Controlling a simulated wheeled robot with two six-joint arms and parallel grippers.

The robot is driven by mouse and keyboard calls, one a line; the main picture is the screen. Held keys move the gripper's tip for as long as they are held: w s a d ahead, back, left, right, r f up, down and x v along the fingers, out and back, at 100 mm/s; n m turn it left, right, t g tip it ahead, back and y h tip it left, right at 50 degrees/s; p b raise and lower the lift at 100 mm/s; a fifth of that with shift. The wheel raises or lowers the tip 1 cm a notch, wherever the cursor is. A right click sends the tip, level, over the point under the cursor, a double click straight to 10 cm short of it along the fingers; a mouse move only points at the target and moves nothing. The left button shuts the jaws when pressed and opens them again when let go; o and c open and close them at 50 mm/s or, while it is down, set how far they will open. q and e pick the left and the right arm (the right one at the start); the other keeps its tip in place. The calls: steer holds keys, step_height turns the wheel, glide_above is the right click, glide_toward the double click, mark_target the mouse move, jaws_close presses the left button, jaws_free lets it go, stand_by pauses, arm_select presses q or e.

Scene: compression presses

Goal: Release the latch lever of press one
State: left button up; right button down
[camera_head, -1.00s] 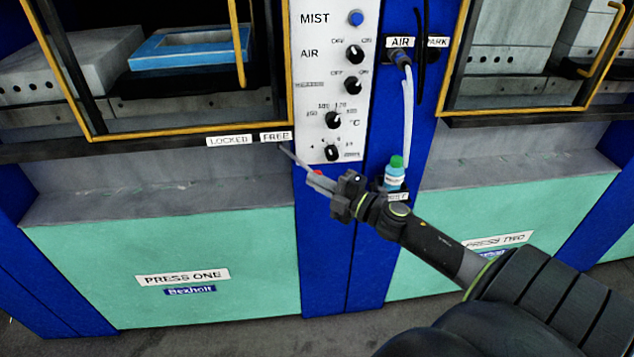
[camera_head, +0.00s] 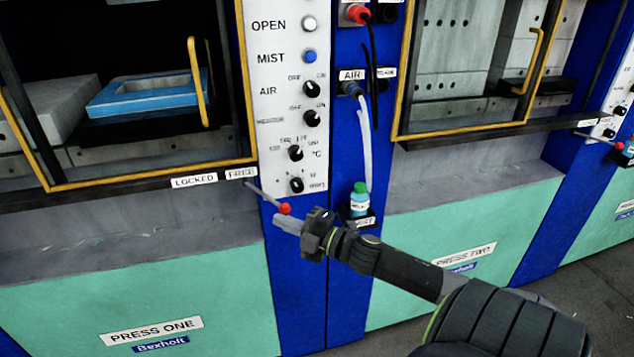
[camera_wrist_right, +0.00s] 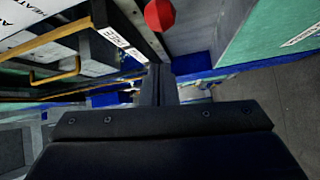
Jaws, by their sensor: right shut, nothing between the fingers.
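The latch lever of press one is a thin grey rod (camera_head: 263,195) ending in a red ball knob (camera_head: 285,208). It slants down to the right from the end of the LOCKED and FREE label strip (camera_head: 207,179), on the FREE side. My right gripper (camera_head: 278,222) is shut and empty, its fingertips just below and beside the knob. I cannot tell whether they touch. My left gripper is out of view.
The control panel (camera_head: 288,110) with knobs and buttons stands above the lever. A small bottle with a green cap (camera_head: 360,198) sits in a holder to the right, close to my right arm. A white hose (camera_head: 364,145) hangs above it. Press two (camera_head: 470,215) is further right.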

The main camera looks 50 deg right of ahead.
arm_select(q)
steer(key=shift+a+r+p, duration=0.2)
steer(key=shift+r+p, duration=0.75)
steer(key=shift+p, duration=0.15)
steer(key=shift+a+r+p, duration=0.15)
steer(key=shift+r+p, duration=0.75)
steer(key=shift+p, duration=0.2)
arm_select(e)
steer(key=v, duration=0.7)
steer(key=shift+s, duration=0.3)
steer(key=shift+d, duration=0.1)
